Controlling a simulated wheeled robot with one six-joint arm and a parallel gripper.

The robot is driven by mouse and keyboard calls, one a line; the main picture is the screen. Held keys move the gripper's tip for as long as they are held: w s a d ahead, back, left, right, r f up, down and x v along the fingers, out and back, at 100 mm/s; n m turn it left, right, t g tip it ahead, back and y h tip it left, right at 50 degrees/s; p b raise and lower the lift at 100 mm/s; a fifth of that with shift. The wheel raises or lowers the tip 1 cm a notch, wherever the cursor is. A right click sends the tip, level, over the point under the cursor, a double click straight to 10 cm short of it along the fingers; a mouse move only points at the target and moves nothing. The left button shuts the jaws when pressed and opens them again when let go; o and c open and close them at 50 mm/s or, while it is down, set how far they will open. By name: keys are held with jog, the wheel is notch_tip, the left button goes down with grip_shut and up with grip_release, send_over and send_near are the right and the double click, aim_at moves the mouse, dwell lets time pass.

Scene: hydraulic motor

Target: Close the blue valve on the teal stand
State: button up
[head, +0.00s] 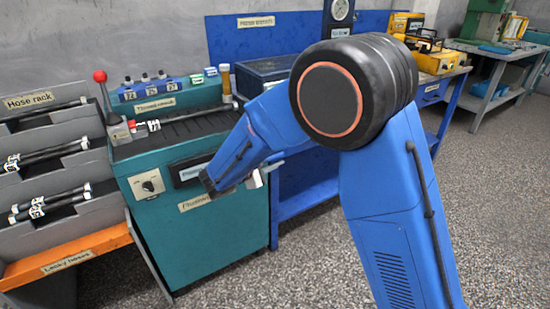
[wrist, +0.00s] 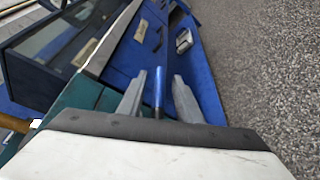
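The teal stand (head: 238,236) is left of centre in the head view, and part of its teal body (wrist: 85,95) shows at the left in the wrist view. My gripper (head: 262,176) is at the right side of the stand, partly covered by my blue arm. In the wrist view its two fingers (wrist: 158,84) are spread, one on each side of a slim blue bar (wrist: 159,92), which looks like the blue valve's handle. A gap shows between the bar and each finger. The bar's lower end is hidden by the gripper body. I cannot make out the valve in the head view.
A blue workbench (head: 298,205) stands right of the stand, with a dark case (head: 258,75) on it. A hose rack (head: 50,160) with an orange shelf (head: 75,252) is at the left. A red-knobbed lever (head: 100,77) rises from the stand's top. Speckled floor at the right is clear.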

jog(key=shift+w+d, duration=0.1)
jog(key=shift+c, duration=0.6)
grip_shut()
jog(key=shift+f, duration=0.1)
jog(key=s+a+f+m+g+y, duration=0.3)
jog(key=a+f+g+y, duration=0.3)
jog(key=y, duration=0.7)
jog(key=shift+s+a+f+g, duration=0.3)
jog(key=shift+s+f+g, duration=0.55)
jog(key=shift+g, duration=1.45)
jog(key=shift+a+f+y, duration=0.1)
jog(key=shift+f+y, duration=0.05)
jog(key=shift+y, duration=0.25)
